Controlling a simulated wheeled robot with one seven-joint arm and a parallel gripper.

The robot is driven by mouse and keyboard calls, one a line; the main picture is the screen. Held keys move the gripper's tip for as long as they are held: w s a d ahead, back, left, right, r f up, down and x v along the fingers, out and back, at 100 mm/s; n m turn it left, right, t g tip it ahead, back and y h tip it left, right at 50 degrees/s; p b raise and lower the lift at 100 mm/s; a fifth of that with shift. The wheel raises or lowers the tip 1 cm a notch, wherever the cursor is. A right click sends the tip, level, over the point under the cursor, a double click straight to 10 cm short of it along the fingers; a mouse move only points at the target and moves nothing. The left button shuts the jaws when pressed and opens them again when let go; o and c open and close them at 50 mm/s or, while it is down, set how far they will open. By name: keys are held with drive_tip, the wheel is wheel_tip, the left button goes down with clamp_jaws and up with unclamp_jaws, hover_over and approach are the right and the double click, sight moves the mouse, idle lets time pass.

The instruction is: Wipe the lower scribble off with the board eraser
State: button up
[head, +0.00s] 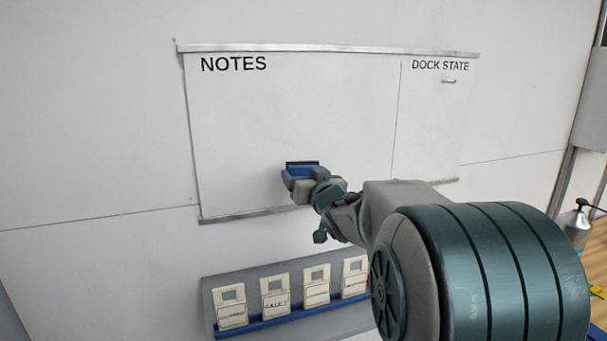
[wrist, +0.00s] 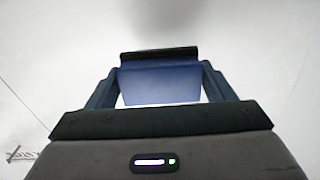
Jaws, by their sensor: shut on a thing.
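The board eraser (head: 300,171), blue with a dark pad edge, is at the lower middle of the NOTES panel in the head view. My gripper (head: 298,182) is shut on it; in the wrist view the blue eraser (wrist: 160,84) sits between the two fingers. It is at or very near the whiteboard (head: 290,110); I cannot tell if it touches. No scribble shows on the visible part of the NOTES panel; my arm hides some of its lower right. Dark marks (wrist: 22,154) show at the wrist view's lower left; I cannot tell what they are.
A small dark mark or fitting (head: 448,82) is under DOCK STATE. Below the board, a grey rack (head: 262,272) with a blue ledge holds several cream tags. A bottle with a dark top (head: 577,222) stands at the far right. The wall left of the board is clear.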

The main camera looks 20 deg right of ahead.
drive_tip(key=shift+s, duration=0.2)
drive_tip(key=shift+s, duration=1.35)
